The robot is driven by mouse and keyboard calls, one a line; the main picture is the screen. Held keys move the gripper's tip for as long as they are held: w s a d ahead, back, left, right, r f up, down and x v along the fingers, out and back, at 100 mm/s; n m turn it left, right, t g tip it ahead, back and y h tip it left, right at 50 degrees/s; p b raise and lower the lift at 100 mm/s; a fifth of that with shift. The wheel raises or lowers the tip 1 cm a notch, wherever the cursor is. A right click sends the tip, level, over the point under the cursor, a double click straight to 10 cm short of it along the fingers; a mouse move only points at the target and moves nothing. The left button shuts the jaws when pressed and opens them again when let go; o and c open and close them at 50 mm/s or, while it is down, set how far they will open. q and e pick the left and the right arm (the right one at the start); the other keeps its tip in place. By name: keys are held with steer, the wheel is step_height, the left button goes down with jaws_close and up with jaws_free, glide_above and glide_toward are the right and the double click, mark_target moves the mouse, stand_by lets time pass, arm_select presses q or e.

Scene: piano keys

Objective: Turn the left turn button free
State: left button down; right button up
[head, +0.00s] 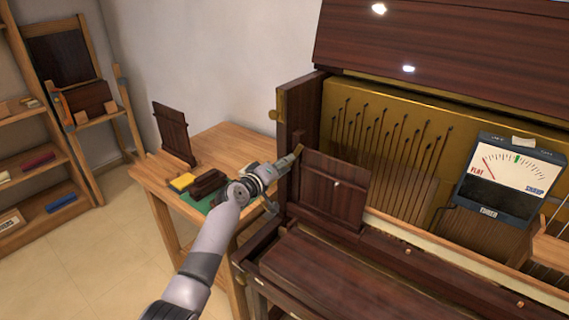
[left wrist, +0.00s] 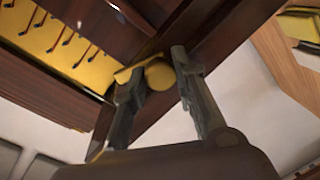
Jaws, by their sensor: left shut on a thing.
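The left turn button (left wrist: 160,75) is a round brass piece with a short brass bar, on the dark wood of the piano. In the left wrist view my left gripper (left wrist: 156,80) has one finger on each side of the round part and is shut on it. In the head view my left gripper (head: 291,161) reaches the piano's left post, beside a dark wooden panel (head: 334,190) that stands upright at the left of the opening. There the fingers mostly hide the button. My right gripper is not in view.
A tuning meter (head: 500,178) stands at the right in the piano's open front. A wooden table (head: 237,139) left of the piano bears a dark panel (head: 173,133), a yellow block (head: 182,182) and dark blocks. A shelf (head: 24,158) stands far left.

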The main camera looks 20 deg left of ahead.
arm_select(q)
steer(key=n, duration=0.4)
steer(key=shift+a+f+h, duration=0.1)
steer(key=shift+h, duration=0.2)
steer(key=shift+n, duration=0.3)
steer(key=c, duration=1.3)
jaws_free()
steer(key=v, duration=1.2)
steer(key=shift+a+r, duration=0.1)
steer(key=shift+r, duration=0.15)
steer(key=shift+f, duration=0.1)
